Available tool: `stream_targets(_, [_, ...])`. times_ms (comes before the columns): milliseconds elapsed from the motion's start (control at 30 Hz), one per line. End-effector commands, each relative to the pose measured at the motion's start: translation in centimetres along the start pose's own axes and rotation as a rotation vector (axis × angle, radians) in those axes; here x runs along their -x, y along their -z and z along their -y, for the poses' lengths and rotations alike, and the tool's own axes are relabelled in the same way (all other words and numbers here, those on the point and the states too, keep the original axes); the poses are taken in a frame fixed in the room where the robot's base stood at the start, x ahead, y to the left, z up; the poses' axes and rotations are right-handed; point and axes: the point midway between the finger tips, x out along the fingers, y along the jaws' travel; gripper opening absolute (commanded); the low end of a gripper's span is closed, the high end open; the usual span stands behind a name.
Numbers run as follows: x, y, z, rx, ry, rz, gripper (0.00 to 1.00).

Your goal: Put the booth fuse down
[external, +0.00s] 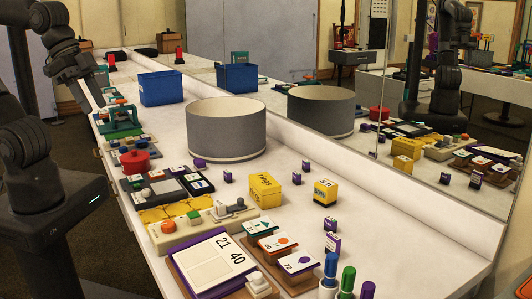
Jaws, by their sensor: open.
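My gripper (96,100) is at the far left end of the long white table, pointing down beside a teal stand (121,122). Its jaws are open. A small orange piece (120,101) shows at the top of the stand, just right of the fingers. I cannot tell whether this piece is the booth fuse, or whether the fingers touch it. No other thing in view is clearly the fuse. The space between the fingers is too small to make out.
A blue bin (161,88) stands right of the stand, and a big grey round tub (225,135) is mid-table. A red pot (134,160), yellow boxes (265,190), card holders and switch panels crowd the near side. A mirror lines the back. White table shows between the props.

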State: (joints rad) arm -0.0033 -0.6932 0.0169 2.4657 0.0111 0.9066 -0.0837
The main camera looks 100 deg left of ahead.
Motion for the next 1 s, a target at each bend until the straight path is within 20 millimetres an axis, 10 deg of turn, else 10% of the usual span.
stream_targets(1000, [-15.5,14.1,14.7,1.307,0.477,0.229,0.41])
